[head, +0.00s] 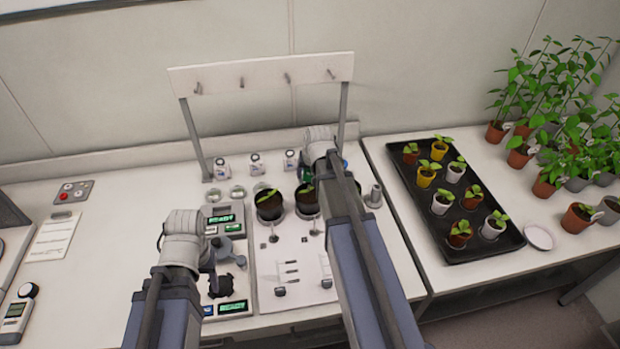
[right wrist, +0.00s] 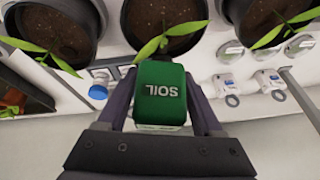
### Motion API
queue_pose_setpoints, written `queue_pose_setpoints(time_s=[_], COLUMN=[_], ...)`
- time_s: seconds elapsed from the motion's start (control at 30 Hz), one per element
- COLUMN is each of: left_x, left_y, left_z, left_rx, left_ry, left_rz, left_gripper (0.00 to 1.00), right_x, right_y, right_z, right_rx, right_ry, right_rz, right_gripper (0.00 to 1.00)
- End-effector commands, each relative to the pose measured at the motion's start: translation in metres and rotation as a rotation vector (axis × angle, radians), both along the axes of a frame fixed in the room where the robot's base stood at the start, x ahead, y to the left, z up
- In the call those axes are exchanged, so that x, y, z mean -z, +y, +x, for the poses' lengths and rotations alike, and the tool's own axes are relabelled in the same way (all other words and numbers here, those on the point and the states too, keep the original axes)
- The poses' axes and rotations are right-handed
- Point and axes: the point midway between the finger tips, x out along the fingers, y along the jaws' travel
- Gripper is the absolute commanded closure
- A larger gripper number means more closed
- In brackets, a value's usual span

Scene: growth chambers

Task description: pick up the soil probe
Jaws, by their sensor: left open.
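The soil probe (right wrist: 160,95) shows a green head marked SOIL in the right wrist view. It sits between the fingers of my right gripper (right wrist: 160,82), which appear to touch it on both sides. In the head view a bit of the green probe (head: 306,173) shows beside my right wrist, above the dark pots. My right gripper is mostly hidden there by its own arm. The probe's lower part is hidden. My left gripper (head: 226,256) is open and empty over the bench, left of the white mat.
Dark soil pots (head: 269,206) with seedlings stand close to the right gripper. A rack with pegs (head: 262,78) rises behind. A white mat (head: 300,255) holds small tools. A black tray (head: 455,250) of potted seedlings lies on the right bench. The left bench is partly clear.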

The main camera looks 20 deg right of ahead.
Motion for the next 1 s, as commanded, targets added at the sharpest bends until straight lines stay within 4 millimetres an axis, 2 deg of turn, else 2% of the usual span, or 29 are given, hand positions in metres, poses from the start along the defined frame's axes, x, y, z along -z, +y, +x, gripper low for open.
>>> queue_pose_setpoints(time_s=[0.07,0.57,1.0], left_x=[0.0000,0.0001,-0.0028], left_y=[0.0000,0.0000,0.0000], left_z=[0.0000,0.0000,0.0000], left_rx=[0.000,0.000,0.000], left_ry=[0.000,0.000,0.000], left_rz=[0.000,0.000,0.000], left_gripper=[0.50,0.50,0.50], right_x=[0.0000,0.0000,-0.0028], right_y=[0.0000,0.0000,-0.0001], right_z=[-0.0001,-0.0001,0.0000], right_rx=[0.000,0.000,0.000], right_ry=[0.000,0.000,0.000], right_rz=[0.000,0.000,0.000], right_gripper=[0.42,0.99,1.00])
